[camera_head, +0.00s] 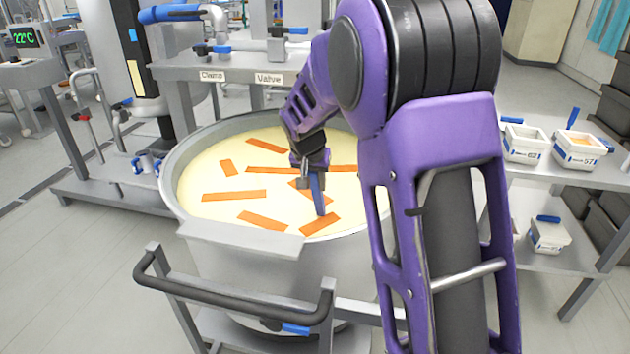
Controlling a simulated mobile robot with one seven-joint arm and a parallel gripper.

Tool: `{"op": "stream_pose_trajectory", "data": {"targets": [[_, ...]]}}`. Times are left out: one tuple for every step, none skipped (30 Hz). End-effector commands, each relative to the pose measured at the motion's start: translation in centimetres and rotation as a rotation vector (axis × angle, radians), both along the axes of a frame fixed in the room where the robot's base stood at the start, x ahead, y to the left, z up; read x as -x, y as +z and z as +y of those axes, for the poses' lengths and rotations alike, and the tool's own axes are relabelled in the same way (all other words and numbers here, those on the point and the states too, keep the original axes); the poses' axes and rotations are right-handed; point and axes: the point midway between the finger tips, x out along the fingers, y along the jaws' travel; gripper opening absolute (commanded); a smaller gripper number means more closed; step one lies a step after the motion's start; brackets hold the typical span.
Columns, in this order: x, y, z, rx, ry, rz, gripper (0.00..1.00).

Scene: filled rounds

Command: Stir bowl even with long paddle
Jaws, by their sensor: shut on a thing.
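A large round metal bowl (176,164) on a wheeled frame holds a pale yellow mass (208,172). Several orange strips (234,195) lie scattered on the yellow surface. My gripper (311,179) is over the bowl, right of its middle, shut on a blue paddle (317,192). The paddle points down, and its lower end meets the surface by an orange strip (320,224) near the front rim. I cannot tell how deep it reaches. My purple arm hides the bowl's right part.
A black push handle (240,305) stands in front of the bowl. Behind is a metal bench (235,70) with labels "Clamp" and "Valve" and blue-handled pipework. At right, a shelf (553,127) carries white tubs (578,150).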

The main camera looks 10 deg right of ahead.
Motion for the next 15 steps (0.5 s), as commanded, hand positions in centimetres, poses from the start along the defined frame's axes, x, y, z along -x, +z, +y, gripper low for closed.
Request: {"op": "stream_pose_trajectory", "data": {"targets": [[0.0,0.1,0.0,0.0,0.0,-0.001,0.0],[0.0,0.1,0.0,0.0,0.0,-0.001,0.0],[0.0,0.1,0.0,0.0,0.0,-0.001,0.0],[0.0,0.1,0.0,0.0,0.0,-0.001,0.0],[0.0,0.1,0.0,0.0,0.0,-0.001,0.0],[0.0,0.1,-0.1,-0.001,0.0,-0.001,0.0],[0.0,0.1,-0.2,0.0,-0.002,-0.001,0.0],[0.1,0.1,-0.5,0.0,-0.003,-0.002,0.0],[0.3,0.1,-1.0,-0.001,-0.004,-0.003,0.0],[0.5,0.1,-1.5,-0.001,-0.004,-0.003,0.0],[0.7,0.1,-2.0,-0.001,-0.005,-0.003,0.0],[1.1,0.2,-2.8,0.0,-0.005,-0.002,0.0],[1.3,0.1,-3.3,-0.001,-0.005,-0.001,0.0],[1.5,0.1,-3.8,0.0,-0.005,-0.002,0.0],[1.8,0.2,-4.5,-0.001,-0.006,-0.003,0.0]]}}
